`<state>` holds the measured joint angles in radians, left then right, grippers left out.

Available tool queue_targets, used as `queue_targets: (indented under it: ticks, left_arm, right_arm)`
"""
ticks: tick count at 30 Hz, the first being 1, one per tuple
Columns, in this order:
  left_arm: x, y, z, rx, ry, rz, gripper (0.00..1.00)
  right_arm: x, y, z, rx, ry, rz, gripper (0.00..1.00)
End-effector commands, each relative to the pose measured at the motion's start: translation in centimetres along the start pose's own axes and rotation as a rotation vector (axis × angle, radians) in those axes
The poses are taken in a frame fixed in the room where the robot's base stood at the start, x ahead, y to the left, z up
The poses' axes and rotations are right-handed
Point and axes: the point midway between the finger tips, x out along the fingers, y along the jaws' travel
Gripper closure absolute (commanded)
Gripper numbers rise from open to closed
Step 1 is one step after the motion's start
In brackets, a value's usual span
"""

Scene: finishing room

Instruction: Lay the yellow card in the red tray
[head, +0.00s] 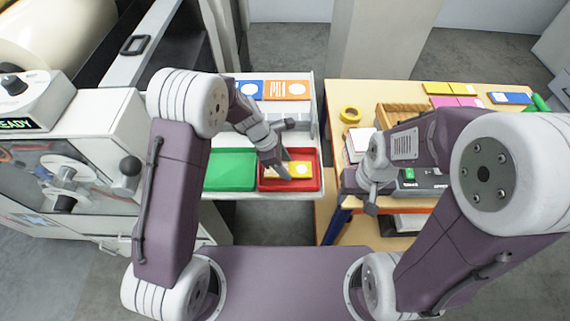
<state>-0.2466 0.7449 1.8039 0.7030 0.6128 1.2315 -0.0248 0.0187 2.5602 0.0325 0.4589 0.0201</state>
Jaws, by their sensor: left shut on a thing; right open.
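The red tray (318,184) sits on the white shelf of the machine, to the right of a green tray (231,170). A yellow card (301,169) with a pale round mark shows inside the outline of the red tray. My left gripper (282,172) reaches down over the red tray and is shut on the yellow card. I cannot tell whether the card touches the tray floor. My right gripper (362,202) is open, near the front left edge of the wooden table, apart from the trays.
Blue (249,89) and orange (287,89) cards lie behind the trays. The wooden table (340,95) holds a yellow tape roll (350,114), a wooden box (398,113), and yellow (449,89), pink (456,101) and blue (511,98) cards. A gap separates shelf and table.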

Motion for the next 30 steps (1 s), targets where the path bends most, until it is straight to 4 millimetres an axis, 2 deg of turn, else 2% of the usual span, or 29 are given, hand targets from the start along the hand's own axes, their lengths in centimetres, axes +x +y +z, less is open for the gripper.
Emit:
queue_targets:
  ticks: [10, 11, 13, 27, 30]
  left_arm:
    - [0.45, 0.00, -0.19, 0.000, 0.000, 0.001, 0.85]
    - [0.45, 0.00, -0.19, 0.000, 0.000, 0.001, 0.44]
    - [0.37, 0.00, -0.16, 0.001, 0.000, 0.001, 0.25]
    - [0.39, -0.05, -0.18, 0.000, 0.000, -0.001, 0.25]
    - [-0.27, -0.01, 0.01, 0.001, 0.000, 0.001, 0.25]
  right_arm:
    - [0.26, 0.00, 0.02, 0.000, 0.000, 0.000, 0.47]
    - [0.24, 0.00, 0.02, 0.000, 0.000, 0.000, 0.47]
    - [0.17, 0.00, 0.01, 0.000, 0.000, 0.000, 0.47]
    - [0.17, 0.00, 0.01, 0.000, 0.000, 0.000, 0.47]
    - [-0.13, 0.00, -0.02, 0.000, 0.000, 0.000, 0.47]
